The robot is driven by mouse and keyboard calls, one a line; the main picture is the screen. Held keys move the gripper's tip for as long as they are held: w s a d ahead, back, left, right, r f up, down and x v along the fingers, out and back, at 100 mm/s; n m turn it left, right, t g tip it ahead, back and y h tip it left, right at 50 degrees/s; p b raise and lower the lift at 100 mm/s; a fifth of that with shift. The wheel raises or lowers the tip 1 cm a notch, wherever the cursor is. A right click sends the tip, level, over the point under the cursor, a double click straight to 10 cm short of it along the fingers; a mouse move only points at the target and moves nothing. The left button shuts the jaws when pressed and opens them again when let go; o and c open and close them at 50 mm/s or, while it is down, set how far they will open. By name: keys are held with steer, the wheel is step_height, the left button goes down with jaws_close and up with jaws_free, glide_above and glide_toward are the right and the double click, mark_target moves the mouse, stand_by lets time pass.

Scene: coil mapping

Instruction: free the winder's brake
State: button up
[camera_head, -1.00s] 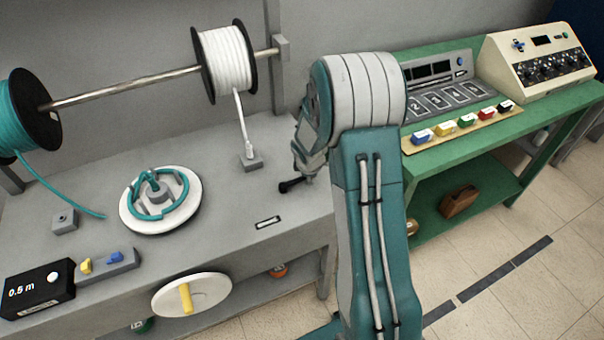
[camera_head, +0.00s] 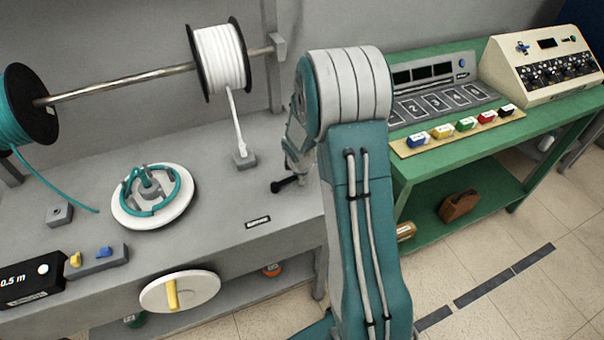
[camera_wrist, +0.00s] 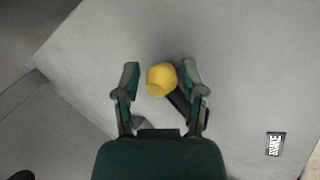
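The brake lever shows as a black handle (camera_head: 283,185) on the grey bench top, beside my arm. In the wrist view a yellow knob (camera_wrist: 161,78) sits on a black shaft (camera_wrist: 180,101). My gripper (camera_wrist: 161,73) is open, with one finger on each side of the knob and a visible gap at both sides. In the head view my gripper (camera_head: 297,160) is over the lever, partly hidden by my arm, and the yellow knob cannot be seen. The BRAKE label (camera_wrist: 275,144) lies on the bench; it also shows in the head view (camera_head: 257,222).
The winder's white disc (camera_head: 178,213) carries a teal coil (camera_head: 133,207). A white crank wheel (camera_head: 205,287) with a yellow handle is on the bench front. White cable (camera_head: 235,115) runs from its spool to a small block. A green bench (camera_head: 555,108) stands at right.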

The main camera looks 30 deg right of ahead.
stand_by(0.3)
steer(key=v, duration=1.1)
steer(key=shift+a+r, duration=0.15)
steer(key=shift+r, duration=0.2)
steer(key=shift+s+r, duration=0.1)
steer(key=s+a+r+m+t, duration=0.1)
steer(key=s+a+r+m, duration=0.4)
steer(key=s+a+r, duration=0.45)
steer(key=s+a+r+m+y, duration=0.1)
steer(key=s+a+r+m, duration=0.1)
steer(key=s, duration=0.4)
steer(key=s+a+r+m+t+y, duration=0.1)
steer(key=s+a+r+m, duration=0.2)
steer(key=s, duration=0.4)
steer(key=shift+r+m, duration=0.65)
steer(key=shift+m, duration=0.05)
